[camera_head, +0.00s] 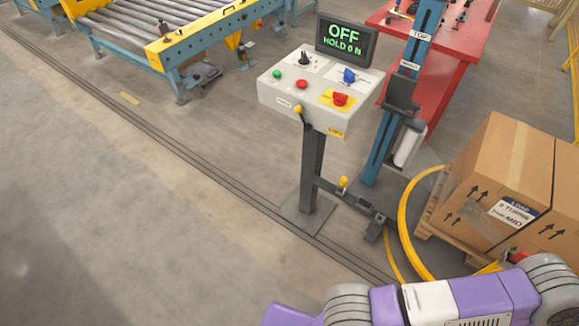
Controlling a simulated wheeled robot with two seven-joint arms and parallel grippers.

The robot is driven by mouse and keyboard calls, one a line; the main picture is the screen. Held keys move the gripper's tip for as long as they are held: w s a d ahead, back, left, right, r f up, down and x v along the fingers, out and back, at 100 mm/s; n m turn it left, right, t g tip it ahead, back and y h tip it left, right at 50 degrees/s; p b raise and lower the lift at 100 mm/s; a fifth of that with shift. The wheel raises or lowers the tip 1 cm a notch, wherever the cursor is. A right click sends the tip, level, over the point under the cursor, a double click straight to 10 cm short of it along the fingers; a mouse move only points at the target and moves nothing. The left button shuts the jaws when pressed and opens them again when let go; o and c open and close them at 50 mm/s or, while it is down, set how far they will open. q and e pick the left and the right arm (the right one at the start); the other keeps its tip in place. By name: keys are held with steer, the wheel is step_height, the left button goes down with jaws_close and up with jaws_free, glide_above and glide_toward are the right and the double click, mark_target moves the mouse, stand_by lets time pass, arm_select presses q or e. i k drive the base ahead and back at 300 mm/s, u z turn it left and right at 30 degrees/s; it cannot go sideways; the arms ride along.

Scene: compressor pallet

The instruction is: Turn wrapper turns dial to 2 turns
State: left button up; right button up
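The wrapper's control box (318,92) is light grey and stands on a dark post. Its top face carries a black knob (304,58), a blue knob (349,75) and a red knob (340,99) on a yellow plate. The labels around the knobs are too small to read, so I cannot tell which is the turns dial or its setting. A green button (277,74) and a red button (302,84) are on the left. The display (346,40) reads "OFF" and "HOLD 0 N". Neither of my grippers is in view; a purple and white arm of mine crosses the bottom right.
A cardboard load (503,180) on a pallet stands at the right; its label reads "LOAD 3 TURNS from MID". A blue mast (385,140) stands behind the control box. A yellow curved rail (407,225) lies nearby. The floor at left is clear.

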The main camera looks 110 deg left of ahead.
mark_target(304, 60)
steer(key=u, duration=3.2)
steer(key=k, duration=0.3)
steer(key=u, duration=0.8)
steer(key=i, duration=1.15)
steer(key=z, duration=0.3)
